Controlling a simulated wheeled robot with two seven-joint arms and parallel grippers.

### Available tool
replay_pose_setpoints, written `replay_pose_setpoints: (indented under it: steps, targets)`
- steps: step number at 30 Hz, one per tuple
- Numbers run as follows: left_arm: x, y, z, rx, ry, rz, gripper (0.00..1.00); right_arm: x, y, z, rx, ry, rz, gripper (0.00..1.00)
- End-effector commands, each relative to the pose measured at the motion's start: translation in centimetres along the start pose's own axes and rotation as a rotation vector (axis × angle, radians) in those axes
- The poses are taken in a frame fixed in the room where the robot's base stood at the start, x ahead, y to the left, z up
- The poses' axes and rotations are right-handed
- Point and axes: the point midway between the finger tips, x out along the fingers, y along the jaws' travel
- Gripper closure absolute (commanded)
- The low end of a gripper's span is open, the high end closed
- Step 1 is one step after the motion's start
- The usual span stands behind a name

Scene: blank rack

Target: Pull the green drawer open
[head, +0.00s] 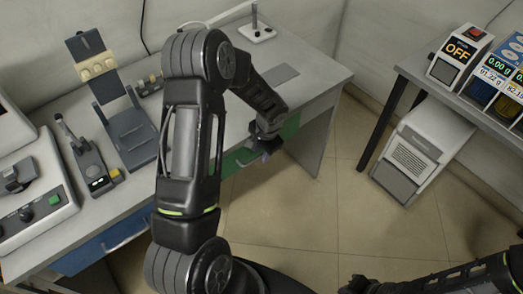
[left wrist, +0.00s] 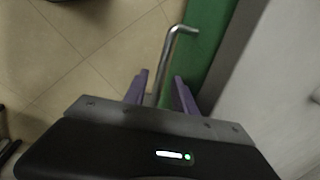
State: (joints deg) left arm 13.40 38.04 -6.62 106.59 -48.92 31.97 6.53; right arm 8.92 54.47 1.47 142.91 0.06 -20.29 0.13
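The green drawer (head: 290,126) is in the front of the desk, partly hidden behind my left gripper (head: 264,150) in the head view. In the left wrist view the drawer's green front (left wrist: 210,40) runs along the right, with a metal bar handle (left wrist: 172,55) on it. My left gripper (left wrist: 160,88) has its two purple fingers apart, with the handle bar between them. A gap shows on both sides of the bar. My right gripper (head: 358,284) is dark and low at the bottom edge of the head view; its fingers cannot be made out.
The desk (head: 140,190) carries several devices on its left part. A blue drawer (head: 105,243) is in its front at the left. A side table (head: 412,72) with instruments and a white floor unit (head: 425,145) stand at the right. The tiled floor (head: 310,215) before the desk is clear.

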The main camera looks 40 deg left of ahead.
Motion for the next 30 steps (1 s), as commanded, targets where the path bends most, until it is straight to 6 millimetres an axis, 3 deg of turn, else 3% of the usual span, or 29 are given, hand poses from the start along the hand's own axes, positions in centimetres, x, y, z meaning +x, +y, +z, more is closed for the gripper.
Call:
replay_pose_setpoints:
  steps: [5,17,30]
  targets:
    - [-0.02,-0.02,0.00,0.000,0.000,0.000,0.68,0.02,0.01,0.01,0.000,0.000,0.000,1.00]
    - [-0.04,-0.01,0.00,0.000,0.000,0.000,1.00,0.02,0.00,0.01,0.000,0.000,0.000,1.00]
    - [-0.06,-0.01,0.00,0.000,0.000,0.000,1.00,0.01,0.00,0.01,0.000,0.000,0.000,1.00]
